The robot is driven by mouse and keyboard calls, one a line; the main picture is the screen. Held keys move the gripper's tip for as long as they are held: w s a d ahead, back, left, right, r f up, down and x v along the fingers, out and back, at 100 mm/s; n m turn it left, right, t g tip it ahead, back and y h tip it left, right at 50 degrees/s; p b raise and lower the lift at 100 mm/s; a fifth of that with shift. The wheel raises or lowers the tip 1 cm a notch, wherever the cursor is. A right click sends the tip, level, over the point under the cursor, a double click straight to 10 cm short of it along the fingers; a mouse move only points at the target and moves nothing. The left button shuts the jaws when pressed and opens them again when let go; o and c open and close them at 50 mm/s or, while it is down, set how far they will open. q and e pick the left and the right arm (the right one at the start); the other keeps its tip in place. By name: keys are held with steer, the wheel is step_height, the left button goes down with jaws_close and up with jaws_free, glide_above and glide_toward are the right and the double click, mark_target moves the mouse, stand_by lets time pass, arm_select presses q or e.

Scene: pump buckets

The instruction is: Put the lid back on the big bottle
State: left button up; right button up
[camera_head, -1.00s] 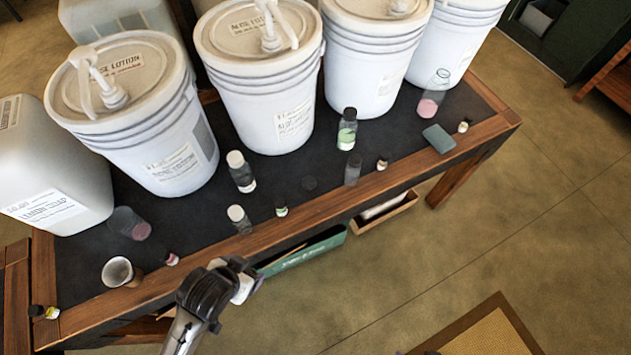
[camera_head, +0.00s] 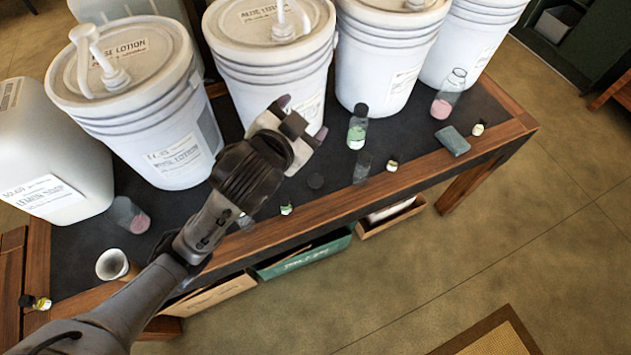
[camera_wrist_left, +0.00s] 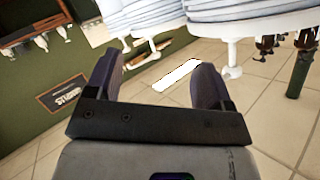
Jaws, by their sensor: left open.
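Uncapped clear bottles include one with pink contents (camera_head: 443,100) at right, a tilted-looking pink one (camera_head: 130,216) at left, and an empty-looking one (camera_head: 362,168). A black-capped green bottle (camera_head: 357,130) stands near the middle. I cannot tell which is the big bottle. My right gripper is out of view.
White pump buckets (camera_head: 165,125) line the back of the table. A tan cup (camera_head: 113,265), a grey-green block (camera_head: 452,141) and several tiny bottles (camera_head: 391,165) sit along the wooden front edge. Boxes (camera_head: 303,255) sit below. My arm covers the table's left-middle part.

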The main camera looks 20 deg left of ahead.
arm_select(q)
steer(key=w+d+r+m+t+h+b, duration=0.1)
steer(key=w+d+r+m+t+h, duration=0.2)
steer(key=r+m, duration=0.4)
steer(key=w+d+r+m+t+h+b, duration=0.1)
steer(key=w+d+r+m+t+h, duration=0.25)
steer(key=r+m, duration=0.3)
steer(key=w+d+r+m+t+h+b, duration=0.1)
steer(key=w+d+r+m+t+h, duration=0.2)
steer(key=r+m, duration=0.4)
steer(key=w+d+f+m+g+h, duration=0.1)
steer(key=d+f+m+g, duration=0.2)
steer(key=f+m+g, duration=0.85)
steer(key=w+d+f+m+g+h, duration=0.15)
steer(key=f+m+g, duration=0.55)
steer(key=f+m, duration=0.95)
steer(key=s+a+f+m+g+y, duration=0.2)
steer(key=a+f+m+y, duration=0.3)
steer(key=a+y, duration=0.1)
steer(key=s+a+f+m+g+y, duration=0.2)
steer(key=a+f+m+y, duration=0.3)
steer(key=a, duration=0.3)
steer(key=shift+s+m+g+y, duration=0.35)
steer(key=shift+g+y, duration=0.35)
steer(key=shift+y, duration=0.1)
